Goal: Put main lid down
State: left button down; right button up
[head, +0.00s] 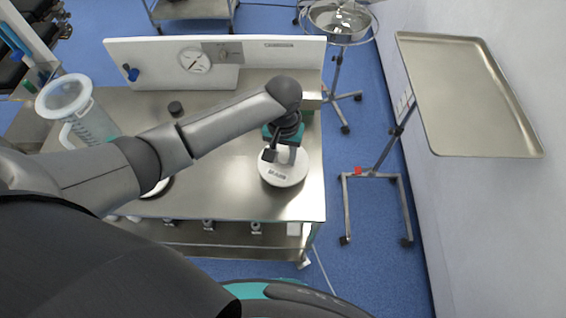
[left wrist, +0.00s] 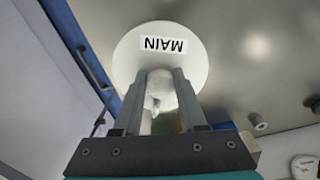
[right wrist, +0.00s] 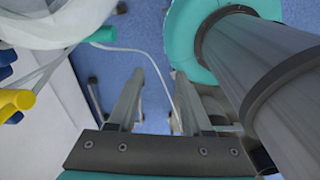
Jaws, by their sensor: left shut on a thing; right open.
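The main lid is a round white disc (head: 284,174) with a "MAIN" label, over the right front part of the steel table (head: 235,195) in the head view. It also shows in the left wrist view (left wrist: 135,62), where the label is upside down. My left gripper (head: 285,155) is above the lid, its two fingers shut on the knob at the lid's middle. The fingers also show in the left wrist view (left wrist: 165,82). I cannot tell whether the lid touches the table. My right gripper (right wrist: 155,90) is open and empty, over the floor; the head view does not show it.
A clear jug (head: 92,124) stands at the table's left. A small black cap (head: 175,108) lies near the back white panel (head: 263,53) with a dial. A stand with a metal tray (head: 465,95) is to the right. Table surface around the lid is clear.

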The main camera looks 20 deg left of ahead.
aim_at(283, 165)
pick_arm(q)
jog(key=shift+f+b, duration=0.35)
jog(key=shift+f, duration=1.5)
jog(key=shift+f, duration=0.15)
jog(key=shift+c, duration=2.3)
grip_release()
notch_tip(283, 165, up, 12)
jog(key=shift+r+p, duration=0.2)
jog(key=shift+p, duration=1)
